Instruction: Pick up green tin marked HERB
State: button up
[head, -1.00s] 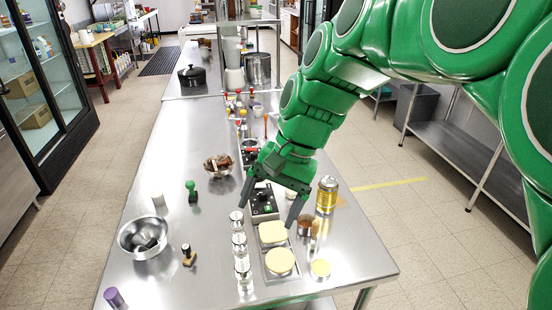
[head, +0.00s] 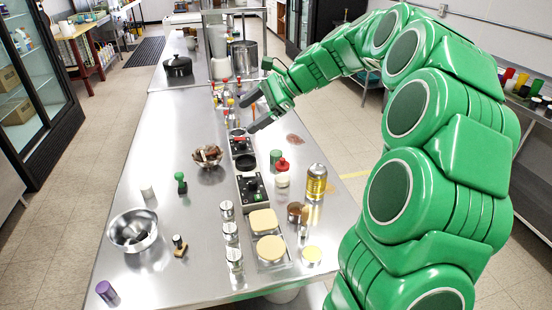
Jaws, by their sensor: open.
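A small dark green cylinder (head: 275,157), which may be the green HERB tin, stands on the steel counter (head: 150,180), right of the black control boxes. It is too small for any marking to be read. My gripper (head: 247,116) is open and empty, beyond the green cylinder and slightly left of it in the head view. Its fingers point left over the counter, apart from the cylinder.
A red-capped jar (head: 283,174) stands close to the green cylinder. A yellow can (head: 316,182), brown jar (head: 294,212) and shakers (head: 228,211) are nearer. A bowl of brown pieces (head: 207,156) is left. The left counter has clear patches.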

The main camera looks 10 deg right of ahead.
jog(key=w+d+f+m+t+y, duration=0.1)
jog(key=w+d+f+m+t, duration=0.2)
jog(key=w+d+m, duration=0.35)
jog(key=w+d+f+m+t, duration=0.2)
jog(key=w+d+f+m, duration=0.1)
jog(key=w+d, duration=0.7)
send_near(276, 155)
jog(key=w+f, duration=0.1)
jog(key=w+a+f, duration=0.1)
jog(key=shift+a+f, duration=0.3)
jog(key=shift+w+x, duration=0.15)
jog(key=shift+x, duration=1.75)
jog(key=shift+w+x, duration=0.15)
jog(key=shift+x, duration=1.8)
jog(key=shift+d+r, duration=0.1)
jog(key=shift+r, duration=0.05)
jog(key=c, duration=1.1)
jog(key=shift+r, duration=0.15)
